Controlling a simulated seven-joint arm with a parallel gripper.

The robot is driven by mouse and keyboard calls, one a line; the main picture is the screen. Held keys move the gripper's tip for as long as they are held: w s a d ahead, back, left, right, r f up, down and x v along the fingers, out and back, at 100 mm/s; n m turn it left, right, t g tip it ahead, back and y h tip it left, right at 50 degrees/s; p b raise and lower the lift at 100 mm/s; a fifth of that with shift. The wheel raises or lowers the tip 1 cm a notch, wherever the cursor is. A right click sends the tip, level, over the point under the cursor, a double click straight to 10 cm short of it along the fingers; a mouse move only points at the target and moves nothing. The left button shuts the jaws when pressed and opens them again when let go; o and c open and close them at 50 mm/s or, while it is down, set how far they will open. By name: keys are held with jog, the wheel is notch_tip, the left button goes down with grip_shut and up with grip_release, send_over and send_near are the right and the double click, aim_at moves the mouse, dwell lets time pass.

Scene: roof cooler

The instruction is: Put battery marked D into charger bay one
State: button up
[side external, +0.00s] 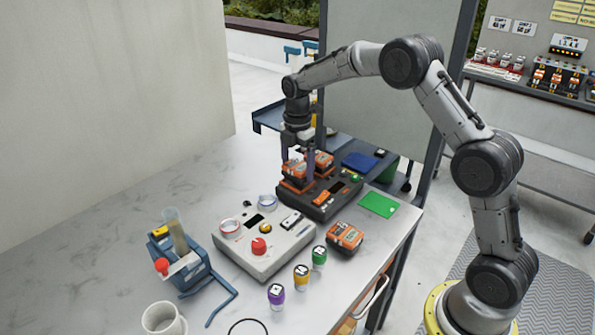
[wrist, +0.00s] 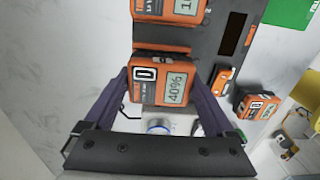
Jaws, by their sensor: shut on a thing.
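My gripper (side external: 298,168) is shut on an orange and dark battery (wrist: 160,80) with a white D mark and a 40% display. Its fingers clasp the battery from both sides. In the side view the held battery (side external: 294,170) is over the left bay end of the dark charger (side external: 322,209); I cannot tell whether it is seated. A second orange battery (side external: 323,160) is beside it at the charger's far end, and shows at the top of the wrist view (wrist: 165,38). The charger's display side also shows in the wrist view (wrist: 205,50).
A third orange battery (side external: 345,237) lies on the table near the front edge. A grey control box (side external: 262,248), several coloured capped jars (side external: 301,277), a blue holder (side external: 181,265) and a white mug (side external: 162,319) are nearby. A green card (side external: 379,204) lies right of the charger.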

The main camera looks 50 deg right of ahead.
jog(key=shift+f, duration=0.6)
jog(key=shift+f, duration=0.1)
jog(key=o, duration=1.5)
jog(key=shift+f, duration=0.15)
